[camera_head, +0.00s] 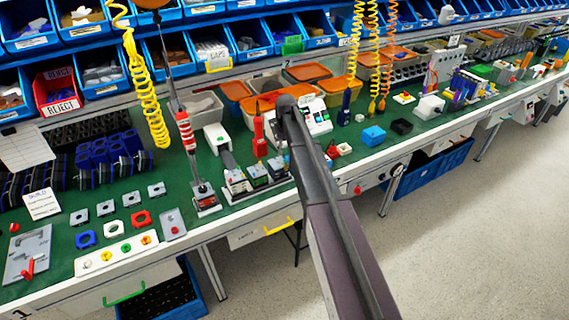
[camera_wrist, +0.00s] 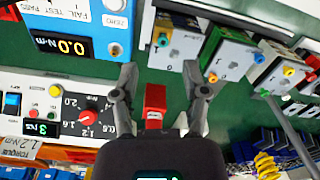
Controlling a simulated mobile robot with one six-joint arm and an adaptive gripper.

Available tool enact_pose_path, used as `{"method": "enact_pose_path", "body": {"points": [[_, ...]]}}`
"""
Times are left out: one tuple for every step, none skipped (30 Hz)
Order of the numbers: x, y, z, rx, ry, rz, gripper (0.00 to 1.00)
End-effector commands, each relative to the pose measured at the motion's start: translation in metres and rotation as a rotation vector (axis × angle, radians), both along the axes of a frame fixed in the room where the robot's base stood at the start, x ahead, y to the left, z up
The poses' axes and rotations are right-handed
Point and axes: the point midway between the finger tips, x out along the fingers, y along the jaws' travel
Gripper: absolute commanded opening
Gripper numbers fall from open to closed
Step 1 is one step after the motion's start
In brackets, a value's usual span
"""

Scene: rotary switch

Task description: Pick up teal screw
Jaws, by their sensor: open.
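In the wrist view, several grey modules carry small coloured pieces. The modules (camera_head: 238,186) also show in the head view on the green bench, left of my arm. My gripper (camera_wrist: 160,72) is open in the wrist view, its fingers apart. A red block-like piece (camera_wrist: 155,98) shows between the fingers, but I cannot tell whether it touches them. The head view does not show my fingers clearly.
A dial panel (camera_wrist: 85,115) and a display reading 0.0 N·m (camera_wrist: 60,47) lie left of my gripper in the wrist view. Blue bins (camera_head: 210,50) line the back.

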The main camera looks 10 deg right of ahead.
Motion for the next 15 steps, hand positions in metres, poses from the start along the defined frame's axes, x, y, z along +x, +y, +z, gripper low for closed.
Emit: {"method": "enact_pose_path", "body": {"points": [[0.0,0.0,0.0,0.0,0.0,0.0,0.58],[0.0,0.0,-0.001,0.0,0.0,0.0,0.58],[0.0,0.0,-0.002,0.0,0.0,0.0,0.58],[0.0,0.0,-0.003,0.0,0.0,0.0,0.58],[0.0,0.0,-0.004,0.0,0.0,0.0,0.58],[-0.001,0.0,-0.006,0.0,0.0,0.0,0.58],[-0.001,0.001,-0.007,0.0,0.0,0.0,0.58],[-0.001,0.001,-0.009,0.0,0.0,0.0,0.58],[-0.002,0.001,-0.012,0.0,0.0,0.0,0.58],[-0.002,0.001,-0.014,0.0,0.0,0.0,0.58],[-0.002,0.001,-0.017,0.0,0.0,0.0,0.58],[-0.003,0.001,-0.02,0.0,0.0,0.0,0.58],[-0.003,0.002,-0.022,0.0,0.0,0.0,0.58],[-0.003,0.002,-0.025,0.0,0.0,0.0,0.58],[-0.004,0.002,-0.028,0.0,0.0,0.0,0.58]]}}
